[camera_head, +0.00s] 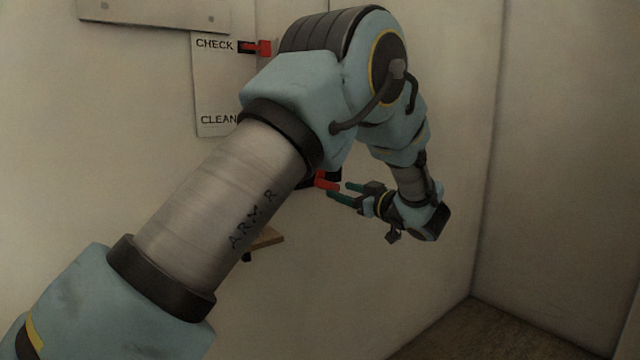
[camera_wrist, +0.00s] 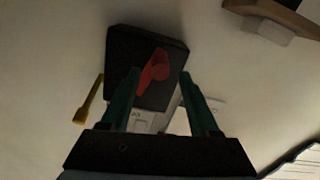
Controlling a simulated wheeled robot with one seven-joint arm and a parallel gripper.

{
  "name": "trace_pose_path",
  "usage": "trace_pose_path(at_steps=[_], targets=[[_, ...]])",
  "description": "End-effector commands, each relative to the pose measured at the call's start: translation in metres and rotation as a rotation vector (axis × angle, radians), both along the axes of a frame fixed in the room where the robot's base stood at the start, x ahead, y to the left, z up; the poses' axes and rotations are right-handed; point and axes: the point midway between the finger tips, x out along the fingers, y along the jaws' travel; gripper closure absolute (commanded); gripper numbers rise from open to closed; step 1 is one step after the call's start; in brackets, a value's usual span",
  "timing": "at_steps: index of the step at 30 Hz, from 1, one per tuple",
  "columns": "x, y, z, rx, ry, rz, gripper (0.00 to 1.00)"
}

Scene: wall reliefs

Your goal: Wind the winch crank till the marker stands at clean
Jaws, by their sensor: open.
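The winch crank's red handle (camera_head: 326,181) shows past my arm in the head view, mostly hidden. In the wrist view the red crank (camera_wrist: 155,70) sits on the face of a dark box (camera_wrist: 130,52). My gripper (camera_head: 339,190) is open, with its green fingertips close to the red handle. In the wrist view the crank appears between the fingers of my gripper (camera_wrist: 159,75); I cannot tell whether they touch it. The red marker (camera_head: 264,48) stands level with CHECK on the white scale plate (camera_head: 212,82). CLEAN is lower on that plate, partly covered by my arm.
A small wooden ledge (camera_head: 265,240) juts from the wall below the winch; a wooden piece (camera_wrist: 275,12) shows at the wrist view's upper right. A yellow lever-like part (camera_wrist: 89,101) is left of the dark box. The wall to the right (camera_head: 560,150) is bare.

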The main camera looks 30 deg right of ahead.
Motion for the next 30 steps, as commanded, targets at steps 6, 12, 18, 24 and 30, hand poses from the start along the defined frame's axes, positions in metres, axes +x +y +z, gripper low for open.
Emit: trace_pose_path(at_steps=[6, 12, 18, 24, 30], targets=[[0.041, 0.009, 0.002, 0.001, 0.000, 0.002, 0.38], [0.073, 0.015, 0.002, 0.001, -0.001, 0.001, 0.38], [0.088, 0.018, 0.001, 0.001, 0.000, 0.000, 0.38], [0.090, 0.018, 0.000, 0.000, 0.000, -0.001, 0.38], [0.090, 0.018, 0.000, 0.000, 0.000, 0.000, 0.48]])
